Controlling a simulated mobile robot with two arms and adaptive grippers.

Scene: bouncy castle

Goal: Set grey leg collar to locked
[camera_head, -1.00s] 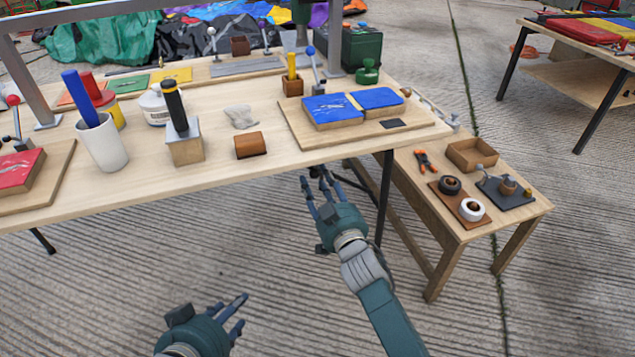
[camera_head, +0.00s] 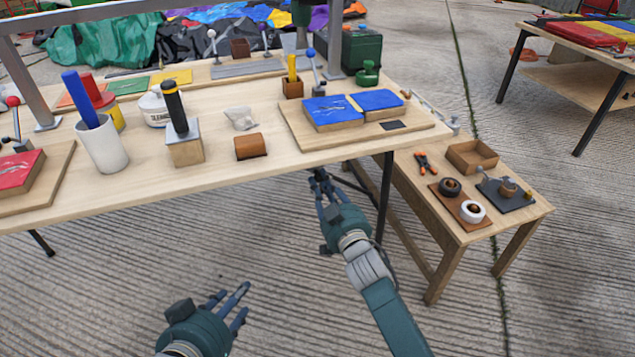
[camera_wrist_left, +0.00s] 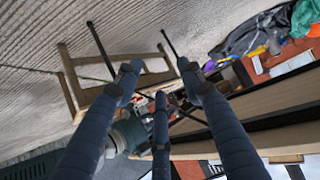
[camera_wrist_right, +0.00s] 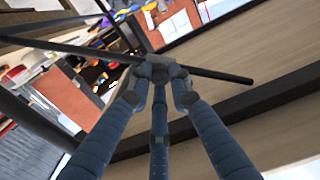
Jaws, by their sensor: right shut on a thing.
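My right gripper (camera_head: 319,182) is under the front edge of the long wooden table, left of its black front leg (camera_head: 386,195). In the right wrist view its fingers (camera_wrist_right: 158,82) are closed together on a small dark grey piece, which looks like the leg collar (camera_wrist_right: 152,60), where black bars meet under the tabletop. The fingers hide much of the collar, so its setting cannot be told. My left gripper (camera_head: 232,305) is open and empty over the concrete floor; its spread fingers also show in the left wrist view (camera_wrist_left: 158,85).
The table (camera_head: 215,185) carries a white cup (camera_head: 103,148), a wooden block with a black handle and blue pads on a board. A low bench (camera_head: 430,205) with tools stands right of the black leg. The floor between my arms is clear.

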